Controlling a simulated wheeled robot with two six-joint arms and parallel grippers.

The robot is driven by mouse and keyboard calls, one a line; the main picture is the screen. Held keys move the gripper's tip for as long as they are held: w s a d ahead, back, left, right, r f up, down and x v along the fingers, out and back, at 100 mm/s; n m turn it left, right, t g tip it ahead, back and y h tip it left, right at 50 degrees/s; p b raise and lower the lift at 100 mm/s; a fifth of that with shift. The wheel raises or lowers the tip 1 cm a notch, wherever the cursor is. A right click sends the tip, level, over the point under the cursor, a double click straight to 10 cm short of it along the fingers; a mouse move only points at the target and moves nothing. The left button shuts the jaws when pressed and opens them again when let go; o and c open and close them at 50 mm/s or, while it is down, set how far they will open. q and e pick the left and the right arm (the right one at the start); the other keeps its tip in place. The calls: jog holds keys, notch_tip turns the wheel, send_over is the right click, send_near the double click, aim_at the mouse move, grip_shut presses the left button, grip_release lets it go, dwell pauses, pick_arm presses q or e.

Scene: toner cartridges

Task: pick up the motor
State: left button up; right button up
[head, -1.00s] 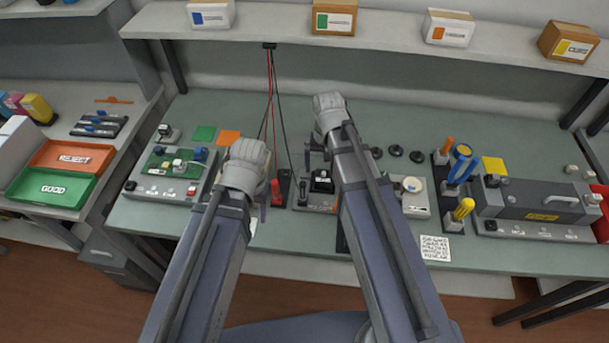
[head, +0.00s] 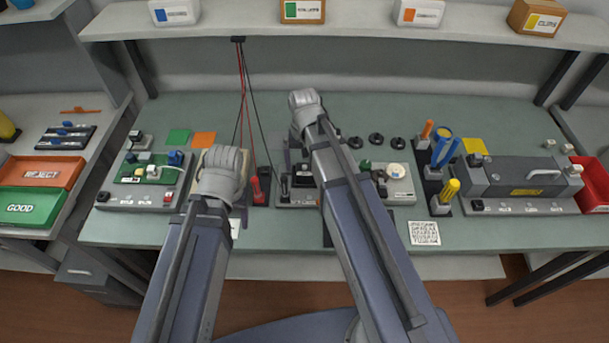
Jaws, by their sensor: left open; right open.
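I cannot pick out the motor for certain; it may be hidden behind my arms. My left gripper (head: 240,190) is over the bench, right of the grey fixture with the green circuit board (head: 147,173); its wrist hides most of its fingers. My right gripper (head: 300,155) is over the middle of the bench, above a small grey station with a black block (head: 300,180); its fingers are mostly hidden too. Both are open, and I see nothing held. A grey base with a white round part (head: 397,170) stands just right of my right arm.
A red-handled tool (head: 257,192) stands between my grippers, below hanging red and black cables (head: 241,90). Black round parts (head: 376,139) lie behind. A tool holder and a long grey machine (head: 525,178) are at right. GOOD (head: 35,208) and REJECT (head: 40,172) trays are at left.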

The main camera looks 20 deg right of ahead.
aim_at(305, 166)
pick_arm(q)
notch_tip(305, 166, down, 4)
jog(key=b, duration=0.3)
jog(key=shift+f+b, duration=0.2)
jog(key=shift+b, duration=0.1)
pick_arm(e)
jog(key=f, duration=0.4)
jog(key=shift+w+d+f, duration=0.2)
jog(key=shift+w, duration=0.2)
jog(key=shift+r, duration=0.1)
pick_arm(q)
jog(key=shift+r, duration=0.1)
pick_arm(e)
grip_shut()
pick_arm(q)
jog(key=shift+r, duration=0.15)
pick_arm(e)
jog(key=shift+r, duration=0.2)
pick_arm(q)
notch_tip(305, 166, up, 10)
jog(key=p, duration=1)
pick_arm(e)
notch_tip(305, 166, up, 10)
jog(key=shift+f, duration=0.15)
